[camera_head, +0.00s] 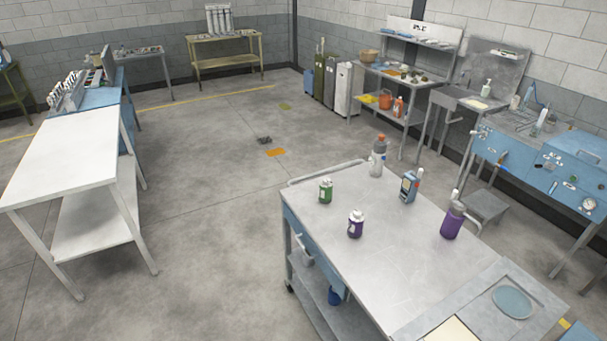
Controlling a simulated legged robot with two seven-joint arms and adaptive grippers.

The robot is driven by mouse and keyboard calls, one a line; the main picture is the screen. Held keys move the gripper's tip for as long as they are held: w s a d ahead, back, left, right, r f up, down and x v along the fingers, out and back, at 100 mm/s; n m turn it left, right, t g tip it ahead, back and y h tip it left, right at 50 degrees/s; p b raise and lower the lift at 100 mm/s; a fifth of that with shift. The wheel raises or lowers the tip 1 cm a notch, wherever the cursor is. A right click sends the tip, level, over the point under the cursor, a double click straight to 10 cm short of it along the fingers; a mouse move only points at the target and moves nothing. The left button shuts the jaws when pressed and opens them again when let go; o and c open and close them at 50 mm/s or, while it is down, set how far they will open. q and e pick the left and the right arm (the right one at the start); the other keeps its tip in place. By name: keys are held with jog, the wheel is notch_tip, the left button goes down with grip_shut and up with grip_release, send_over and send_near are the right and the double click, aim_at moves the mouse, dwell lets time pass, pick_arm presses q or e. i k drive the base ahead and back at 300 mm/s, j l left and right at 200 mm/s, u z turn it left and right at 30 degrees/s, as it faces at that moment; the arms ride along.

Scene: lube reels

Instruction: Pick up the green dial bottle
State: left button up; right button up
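A small green bottle (326,191) with a light cap stands upright near the far left corner of the grey metal cart (390,270). A small purple bottle (355,224) with a white cap stands nearer and to its right. It is too small to tell whether the green bottle carries a dial. Neither of my grippers shows in the head view.
The cart top also holds a white bottle with an orange cap (378,157), a blue handheld device (409,186) and a large purple jug (453,219). A white table (65,160) stands at the left. Open floor lies between them.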

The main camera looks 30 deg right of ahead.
aim_at(325, 192)
jog(key=i+j+z, duration=0.1)
jog(key=i+z, duration=0.35)
jog(key=i+j+z, duration=0.2)
jog(key=i+z, duration=0.15)
jog(key=z, duration=0.15)
jog(key=i+j+z, duration=0.3)
jog(key=z, duration=0.15)
